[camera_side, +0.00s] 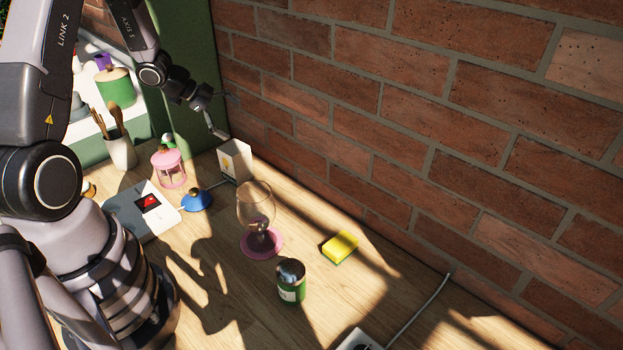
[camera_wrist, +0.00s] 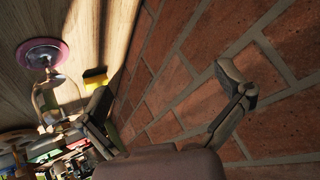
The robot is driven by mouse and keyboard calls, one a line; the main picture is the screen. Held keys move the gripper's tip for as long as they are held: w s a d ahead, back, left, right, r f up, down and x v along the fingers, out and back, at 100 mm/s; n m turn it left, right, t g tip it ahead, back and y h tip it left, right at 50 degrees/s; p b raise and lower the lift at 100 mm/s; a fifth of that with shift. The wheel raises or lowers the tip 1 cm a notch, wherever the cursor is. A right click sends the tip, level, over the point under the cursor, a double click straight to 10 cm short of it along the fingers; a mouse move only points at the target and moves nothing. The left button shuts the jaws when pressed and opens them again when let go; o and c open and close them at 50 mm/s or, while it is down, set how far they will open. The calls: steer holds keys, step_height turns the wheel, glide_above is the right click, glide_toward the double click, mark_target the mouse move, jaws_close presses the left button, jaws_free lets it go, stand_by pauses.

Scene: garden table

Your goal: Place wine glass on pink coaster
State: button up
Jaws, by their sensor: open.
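The clear wine glass (camera_side: 256,203) stands upright on the pink coaster (camera_side: 262,244) in the middle of the table in the side view. The wrist view also shows the wine glass (camera_wrist: 50,100) with its foot on the pink coaster (camera_wrist: 43,52) at the left. My gripper (camera_side: 222,115) is above the back of the table, close to the brick wall and well apart from the glass. In the wrist view my gripper (camera_wrist: 163,80) has its fingers spread wide, with only brick wall between them.
A yellow-green sponge (camera_side: 340,247) lies right of the coaster. A dark-lidded green jar (camera_side: 291,282) stands in front of it. A white box (camera_side: 234,160), pink lantern (camera_side: 168,166) and blue object (camera_side: 196,200) stand behind it. The brick wall (camera_side: 430,130) borders the table.

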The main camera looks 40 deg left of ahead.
steer(key=s+r+n+y, duration=0.2)
steer(key=r+n+y, duration=0.15)
steer(key=r, duration=0.55)
steer(key=s+r+n+y, duration=0.25)
steer(key=r+y, duration=0.25)
steer(key=r, duration=0.5)
steer(key=s+d+r+n+g+h, duration=0.1)
steer(key=s+d+r+n+h, duration=0.1)
steer(key=s+d, duration=0.5)
steer(key=s+d+r+n+g+h, duration=0.1)
steer(key=s+d+n, duration=0.3)
steer(key=s, duration=0.8)
steer(key=d+h, duration=0.1)
steer(key=d, duration=0.1)
steer(key=shift+d+r, duration=0.35)
steer(key=shift+d, duration=0.05)
